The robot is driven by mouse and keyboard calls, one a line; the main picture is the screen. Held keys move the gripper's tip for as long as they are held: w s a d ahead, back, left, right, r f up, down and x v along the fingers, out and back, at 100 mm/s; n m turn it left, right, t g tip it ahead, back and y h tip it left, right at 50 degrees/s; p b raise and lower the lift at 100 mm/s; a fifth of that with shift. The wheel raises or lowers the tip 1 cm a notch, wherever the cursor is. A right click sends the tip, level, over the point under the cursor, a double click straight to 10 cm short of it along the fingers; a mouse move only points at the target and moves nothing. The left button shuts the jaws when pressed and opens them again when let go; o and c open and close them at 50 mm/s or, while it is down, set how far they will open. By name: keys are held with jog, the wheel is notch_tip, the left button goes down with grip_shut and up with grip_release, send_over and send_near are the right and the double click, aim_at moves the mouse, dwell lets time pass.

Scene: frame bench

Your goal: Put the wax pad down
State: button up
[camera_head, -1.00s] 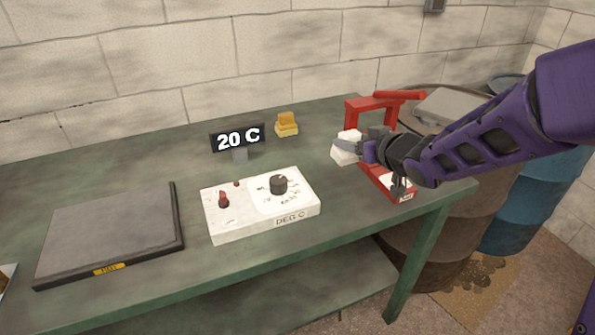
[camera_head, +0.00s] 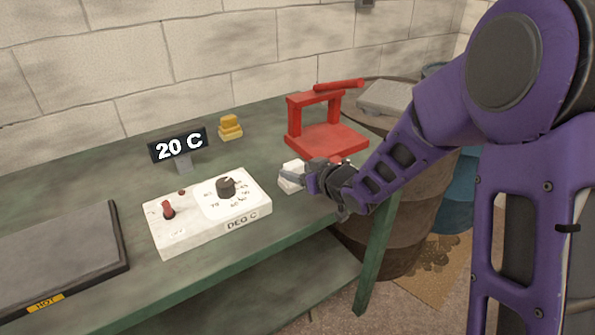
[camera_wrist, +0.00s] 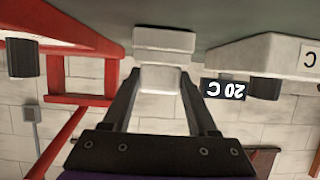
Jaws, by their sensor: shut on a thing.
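The wax pad, a small white block, is at my gripper's tips in the head view (camera_head: 290,178). In the wrist view the pad (camera_wrist: 164,40) shows as a wide slab with a narrower grip part between the fingers. My gripper (camera_head: 302,178) is shut on that part; its two fingers also show in the wrist view (camera_wrist: 158,80). The pad is at or just above the green bench top (camera_head: 262,128), right of the white control box. I cannot tell whether it touches the bench. My fingers partly cover it.
The white control box (camera_head: 190,237) with dial and red switch stands to the left. A "20 C" display (camera_head: 178,147), a yellow stacked block (camera_head: 230,128) and a red press-like frame (camera_head: 325,140) stand behind. A dark hot plate (camera_head: 60,255) is far left.

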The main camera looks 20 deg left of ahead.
jog(key=shift+f, duration=0.2)
jog(key=o, duration=1.4)
jog(key=shift+r, duration=0.1)
jog(key=shift+r, duration=0.2)
jog(key=p+v, duration=0.2)
jog(key=v, duration=1)
